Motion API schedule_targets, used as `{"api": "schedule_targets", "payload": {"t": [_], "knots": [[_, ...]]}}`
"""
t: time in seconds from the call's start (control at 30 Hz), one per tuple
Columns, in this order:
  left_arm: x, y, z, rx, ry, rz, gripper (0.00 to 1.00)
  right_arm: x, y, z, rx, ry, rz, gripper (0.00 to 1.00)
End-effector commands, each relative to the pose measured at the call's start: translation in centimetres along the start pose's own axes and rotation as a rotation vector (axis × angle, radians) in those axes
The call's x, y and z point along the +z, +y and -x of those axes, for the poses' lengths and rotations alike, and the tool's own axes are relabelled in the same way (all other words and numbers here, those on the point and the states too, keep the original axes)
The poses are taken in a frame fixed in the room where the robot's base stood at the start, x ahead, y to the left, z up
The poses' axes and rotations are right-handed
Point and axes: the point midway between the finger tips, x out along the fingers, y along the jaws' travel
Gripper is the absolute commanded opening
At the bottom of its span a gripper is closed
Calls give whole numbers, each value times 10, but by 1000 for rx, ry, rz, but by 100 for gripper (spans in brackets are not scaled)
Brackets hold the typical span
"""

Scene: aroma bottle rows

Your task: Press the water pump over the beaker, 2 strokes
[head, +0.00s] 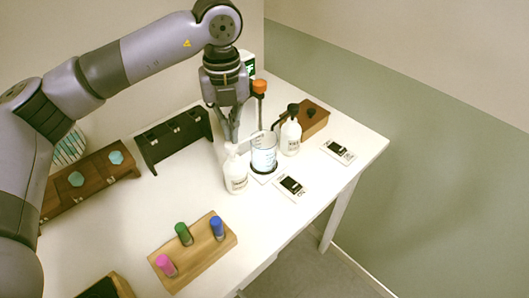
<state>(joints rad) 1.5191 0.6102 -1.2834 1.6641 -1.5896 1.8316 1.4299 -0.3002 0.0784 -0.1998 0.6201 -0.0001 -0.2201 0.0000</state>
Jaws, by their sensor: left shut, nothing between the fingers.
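My left gripper (228,134) is shut and empty, pointing down just above the white pump bottle (236,178) with a pale pump head. Its fingertips are at or very close to the pump head; I cannot tell if they touch. The clear beaker (264,154) with blue marks stands right of that bottle, on a pad. A second white bottle with a black pump (291,136) stands right of the beaker. The label text is too small to read, so I cannot tell which bottle is the water one. My right gripper is not in view.
A wooden rack with pink, green and blue capped vials (193,253) is at the front. Two small devices with dark screens (291,187) (339,152) lie at the right. A dark rack (173,138) and a brown rack with teal caps (91,182) stand at the left.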

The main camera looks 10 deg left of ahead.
Motion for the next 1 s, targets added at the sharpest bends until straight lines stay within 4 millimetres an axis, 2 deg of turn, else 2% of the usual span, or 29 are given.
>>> {"api": "schedule_targets", "payload": {"t": [0.27, 0.8, 1.0], "knots": [[0, 0, 5, -1, -1, 0, 0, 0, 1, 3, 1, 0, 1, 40], [0, 0, 58, -1, -1, 1, 0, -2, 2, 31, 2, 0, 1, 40], [0, 0, 60, 0, 0, 0, 0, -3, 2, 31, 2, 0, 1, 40]]}}
